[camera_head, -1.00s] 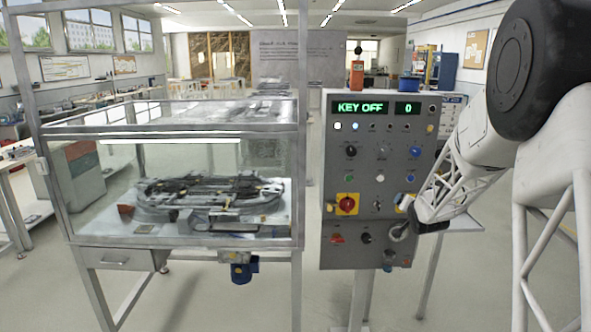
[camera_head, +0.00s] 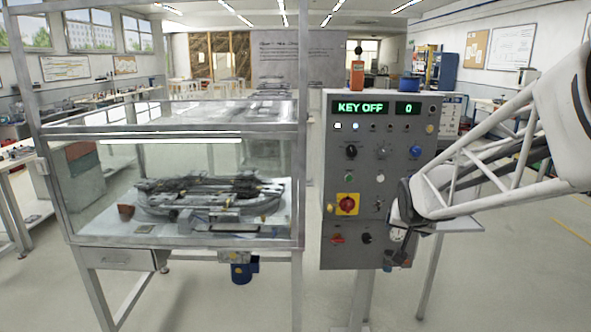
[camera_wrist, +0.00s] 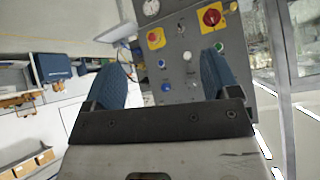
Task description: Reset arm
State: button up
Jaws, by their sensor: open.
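My gripper (camera_head: 397,240) is at the right edge of the grey control panel (camera_head: 336,250) in the head view, at the height of its lower part. In the wrist view my gripper (camera_wrist: 165,75) is open, with two blue fingertips apart and nothing between them. The control panel (camera_wrist: 185,45) shows tilted beyond the fingers. In the head view its display (camera_head: 363,107) reads "KEY OFF" and "0". My arm comes in from the right and hides the panel's lower right part.
A glass-walled case (camera_head: 100,190) on a metal frame stands left of the panel, with a ring track (camera_head: 215,195) inside. A red knob on a yellow plate (camera_head: 347,204) sits on the panel. An orange container (camera_head: 357,75) stands on top. Open floor lies at the right.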

jog(key=s+a+f+n+g, duration=0.1)
jog(key=s+a+n+g, duration=0.1)
jog(key=s, duration=1.4)
jog(key=s+a+f+n+g+y, duration=0.1)
jog(key=s+a+g, duration=0.3)
jog(key=s, duration=1.2)
jog(key=shift+a+n, duration=0.4)
jog(key=shift+a, duration=0.85)
jog(key=shift+c, duration=0.4)
